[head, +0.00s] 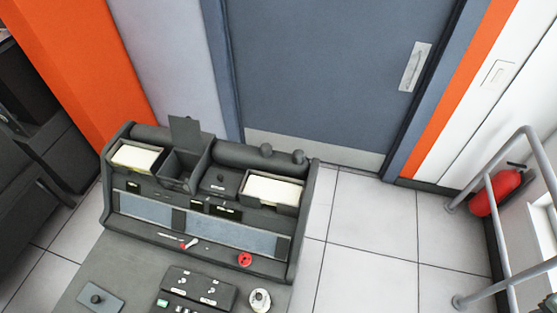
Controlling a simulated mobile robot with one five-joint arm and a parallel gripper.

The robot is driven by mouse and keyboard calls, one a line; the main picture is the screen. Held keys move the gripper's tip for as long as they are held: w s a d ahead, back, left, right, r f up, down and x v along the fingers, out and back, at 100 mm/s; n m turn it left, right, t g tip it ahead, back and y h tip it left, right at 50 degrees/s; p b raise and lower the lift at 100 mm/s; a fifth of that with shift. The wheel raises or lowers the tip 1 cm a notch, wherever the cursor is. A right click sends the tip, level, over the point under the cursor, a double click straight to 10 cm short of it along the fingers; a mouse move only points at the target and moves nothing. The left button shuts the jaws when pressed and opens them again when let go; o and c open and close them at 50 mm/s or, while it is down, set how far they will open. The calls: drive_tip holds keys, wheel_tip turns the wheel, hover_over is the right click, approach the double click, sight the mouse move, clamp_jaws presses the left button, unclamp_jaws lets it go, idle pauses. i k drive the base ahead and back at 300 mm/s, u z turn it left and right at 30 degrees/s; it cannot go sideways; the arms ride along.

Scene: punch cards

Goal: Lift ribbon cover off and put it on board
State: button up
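A dark square lid with a small round knob (220,181) sits on top of the grey card punch machine (207,236), between the open-lidded compartment and the right card tray; it looks like the ribbon cover. The flat grey board (130,268) extends in front of the machine toward the bottom edge. A lighter grey plate with a dark knob (101,297) lies on it at the lower left. I cannot tell for certain which of the two knobbed pieces is the ribbon cover. My gripper is not in view.
White card stacks lie in the left tray (136,157) and right tray (273,189). A raised lid (186,135) stands over an open compartment. A keypad (194,290) and a round pale dial (260,300) occupy the board. Tiled floor (371,228) is clear to the right, before a railing.

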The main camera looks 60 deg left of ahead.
sight(218, 183)
drive_tip(key=i, duration=1.6)
drive_tip(key=u, duration=5.25)
drive_tip(key=i, duration=1)
